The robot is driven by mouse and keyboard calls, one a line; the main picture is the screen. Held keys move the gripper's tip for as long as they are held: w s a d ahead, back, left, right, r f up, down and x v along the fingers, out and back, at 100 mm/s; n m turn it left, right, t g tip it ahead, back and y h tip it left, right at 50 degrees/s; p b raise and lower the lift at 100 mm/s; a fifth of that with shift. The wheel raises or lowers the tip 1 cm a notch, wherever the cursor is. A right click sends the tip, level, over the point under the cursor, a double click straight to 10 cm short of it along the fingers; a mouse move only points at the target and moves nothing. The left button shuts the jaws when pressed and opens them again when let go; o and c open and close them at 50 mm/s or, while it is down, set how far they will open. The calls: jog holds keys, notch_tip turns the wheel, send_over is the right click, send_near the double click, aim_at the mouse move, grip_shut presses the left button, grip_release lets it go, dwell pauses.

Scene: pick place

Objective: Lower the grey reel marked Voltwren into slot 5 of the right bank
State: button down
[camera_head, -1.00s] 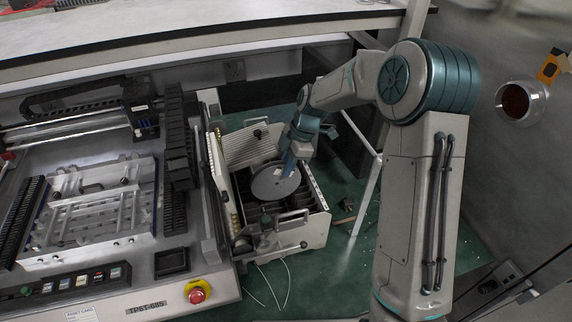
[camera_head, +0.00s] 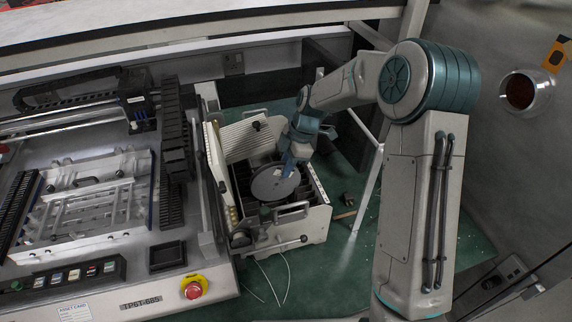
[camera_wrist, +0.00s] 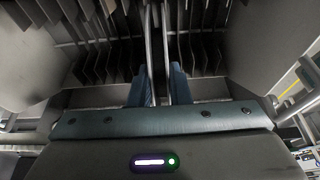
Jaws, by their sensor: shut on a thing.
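The grey reel (camera_head: 266,186) is a flat disc held on edge in my gripper (camera_head: 287,168), over the open slotted box. Its lower edge is close to or among the dividers; I cannot tell how deep. In the wrist view the reel shows edge-on as two thin pale flanges (camera_wrist: 149,45) between the blue fingers of my gripper (camera_wrist: 158,88), which are shut on it. Dark dividers (camera_wrist: 205,50) stand on both sides of it. The Voltwren marking and slot numbers are not readable, so I cannot tell which slot lies below.
A machine with a red stop button (camera_head: 193,290) stands left. A white post (camera_head: 368,190) stands right of the box.

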jog(key=shift+f, duration=0.1)
dwell(0.3)
jog(key=shift+f+b, duration=1.3)
jog(key=shift+f, duration=0.1)
jog(key=shift+f, duration=0.2)
jog(key=shift+f+b, duration=0.7)
jog(key=shift+b, duration=0.05)
jog(key=c, duration=0.9)
grip_release()
jog(key=shift+c, duration=0.2)
jog(key=shift+r, duration=0.1)
